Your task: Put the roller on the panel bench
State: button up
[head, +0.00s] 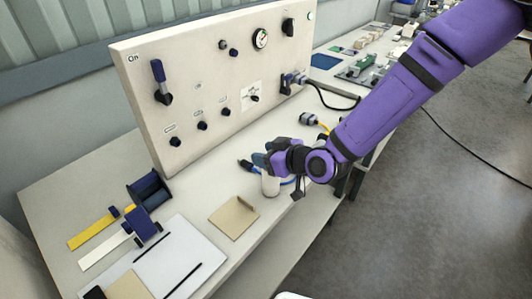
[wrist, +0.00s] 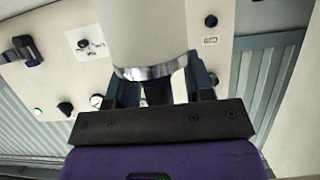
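A white cylinder with a shiny metal band fills the upper middle of the wrist view (wrist: 142,35). I take it to be the roller, though I cannot be sure. In the head view the white cylinder (head: 270,185) is upright at the front of the panel bench (head: 205,180), its top hidden by my gripper (head: 266,160). In the wrist view my gripper's dark fingers (wrist: 160,90) lie on either side of the banded end, with a gap between them. I cannot tell whether they press on it.
The white control panel (head: 205,85) stands along the back. A tan sheet (head: 233,217), a dark blue spool-like holder (head: 150,188), a blue dispenser (head: 140,222) and a white board (head: 170,255) lie left of my gripper.

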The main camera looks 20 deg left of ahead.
jog(key=shift+d+r, duration=0.1)
jog(key=shift+r, duration=0.1)
jog(key=v, duration=1.1)
jog(key=shift+s+d, duration=0.2)
jog(key=shift+d, duration=0.15)
jog(key=w+d+r+m+t+h, duration=0.1)
jog(key=d+r+m+h, duration=0.2)
jog(key=d, duration=0.4)
jog(key=w+d+r+t+h, duration=0.1)
jog(key=d+r+h, duration=0.3)
jog(key=d, duration=0.3)
jog(key=w+d+r+m+h, duration=0.2)
jog(key=d+r+h, duration=0.15)
jog(key=d, duration=0.35)
jog(key=s+d+r+m+g+h, duration=0.1)
jog(key=s+d+r+m, duration=0.3)
jog(key=s, duration=0.5)
jog(key=s+d+r+m+g+h, duration=0.1)
jog(key=s+d+r+m, duration=0.3)
jog(key=s+d+r, duration=0.4)
jog(key=s+d, duration=0.2)
jog(key=shift+d+r, duration=0.3)
jog(key=shift+d, duration=0.1)
